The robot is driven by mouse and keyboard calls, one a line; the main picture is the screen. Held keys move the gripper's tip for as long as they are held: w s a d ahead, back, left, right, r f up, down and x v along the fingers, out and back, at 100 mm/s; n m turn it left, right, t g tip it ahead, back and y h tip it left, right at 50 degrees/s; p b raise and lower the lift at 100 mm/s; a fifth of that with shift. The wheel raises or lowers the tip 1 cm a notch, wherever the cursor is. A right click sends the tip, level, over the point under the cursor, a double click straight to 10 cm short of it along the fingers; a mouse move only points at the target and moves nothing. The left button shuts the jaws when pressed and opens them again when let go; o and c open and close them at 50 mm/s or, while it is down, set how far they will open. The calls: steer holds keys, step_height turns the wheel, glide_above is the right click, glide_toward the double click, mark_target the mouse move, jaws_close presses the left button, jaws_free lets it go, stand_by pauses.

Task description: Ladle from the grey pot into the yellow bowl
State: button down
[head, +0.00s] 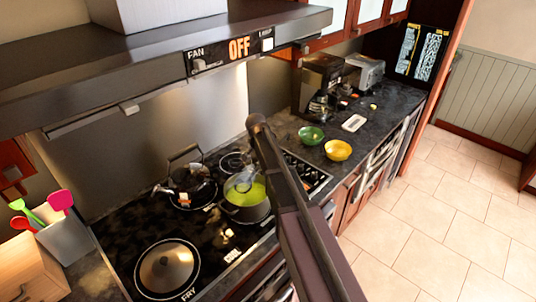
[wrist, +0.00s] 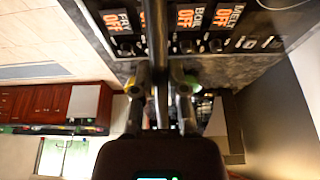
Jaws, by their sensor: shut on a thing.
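The grey pot (head: 247,213) stands on the stove with bright green contents. A grey, curved shape shows at its left inside; I cannot tell whether it is the ladle's bowl. The yellow bowl (head: 338,150) sits on the dark counter to the right of the stove, upright. In the wrist view my gripper (wrist: 160,85) is shut on a long thin dark handle (wrist: 160,45), which I take to be the ladle's. The handle runs up between the fingers. In the head view my arm crosses the middle, and my gripper's fingers cannot be made out.
A kettle (head: 190,180) stands left of the pot, a lidded pan (head: 167,268) in front. A green bowl (head: 311,134) is beside the yellow bowl. A coffee maker (head: 321,85) stands behind. The range hood (head: 150,60) overhangs the stove. Stove knobs show in the wrist view.

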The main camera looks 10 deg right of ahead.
steer(key=shift+w+d+f+g+y+p, duration=0.15)
steer(key=shift+w+d+g+y, duration=0.15)
steer(key=shift+g+y, duration=0.25)
steer(key=shift+w+d+f+g+y+p, duration=0.1)
steer(key=shift+w+d+g+y+p, duration=0.2)
steer(key=shift+y, duration=0.35)
steer(key=shift+d+g+y, duration=0.2)
steer(key=shift+g+y, duration=0.25)
steer(key=shift+y, duration=0.15)
